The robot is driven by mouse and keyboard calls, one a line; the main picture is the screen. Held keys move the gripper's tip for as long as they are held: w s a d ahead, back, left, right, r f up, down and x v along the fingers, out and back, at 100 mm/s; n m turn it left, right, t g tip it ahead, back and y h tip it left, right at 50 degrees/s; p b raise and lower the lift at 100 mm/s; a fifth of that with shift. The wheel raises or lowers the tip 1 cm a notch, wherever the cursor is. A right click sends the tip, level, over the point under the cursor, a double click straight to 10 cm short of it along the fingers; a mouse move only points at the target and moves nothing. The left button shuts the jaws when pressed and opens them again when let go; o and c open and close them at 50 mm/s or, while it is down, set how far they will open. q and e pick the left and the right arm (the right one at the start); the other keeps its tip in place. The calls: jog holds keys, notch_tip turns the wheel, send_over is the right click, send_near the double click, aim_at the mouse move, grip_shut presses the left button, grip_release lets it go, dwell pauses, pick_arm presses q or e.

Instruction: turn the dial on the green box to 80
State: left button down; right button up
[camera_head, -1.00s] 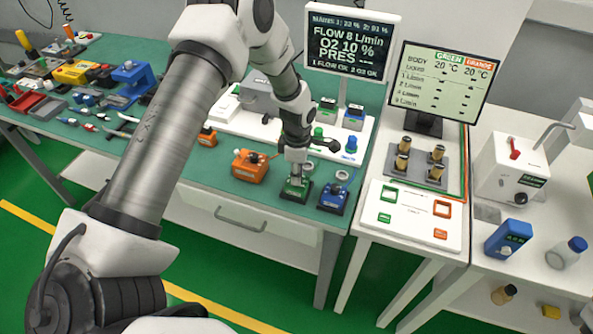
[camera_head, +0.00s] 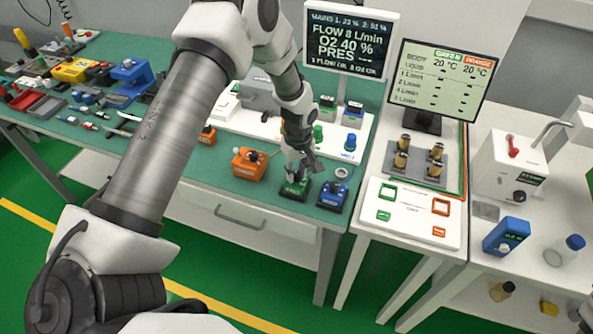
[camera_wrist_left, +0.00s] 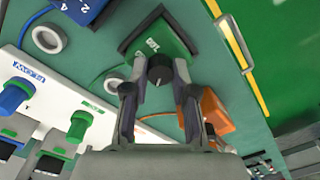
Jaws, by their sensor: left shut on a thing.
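The green box (camera_head: 291,191) sits near the front edge of the green table in the head view. It also shows at the top of the left wrist view (camera_wrist_left: 150,42), with small white markings I cannot read surely. My left gripper (camera_head: 296,174) points down onto it. In the left wrist view the fingers (camera_wrist_left: 160,80) are shut on the dark round dial (camera_wrist_left: 160,62), one on each side. In the head view the gripper hides the dial. The monitor (camera_head: 346,42) reads FLOW 8 L/min and O2 40 %. My right gripper is not in view.
A blue box (camera_head: 333,197) stands close to the right of the green box, with a pale ring behind it. An orange box (camera_head: 250,165) is to its left. A white panel with coloured knobs (camera_head: 350,140) lies behind. A white side table (camera_head: 395,238) stands at right.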

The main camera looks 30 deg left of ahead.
pick_arm(q)
jog(key=m, duration=0.5)
jog(key=shift+s+f+m, duration=0.2)
jog(key=shift+m, duration=0.1)
jog(key=m, duration=0.4)
jog(key=shift+b, duration=0.3)
jog(key=m, duration=0.6)
jog(key=shift+s, duration=0.1)
jog(key=m, duration=0.4)
jog(key=shift+m+t, duration=0.3)
jog(key=shift+r, duration=0.1)
jog(key=c, duration=1)
grip_release()
jog(key=shift+a, duration=0.1)
jog(key=shift+o, duration=0.4)
jog(key=shift+a, duration=0.15)
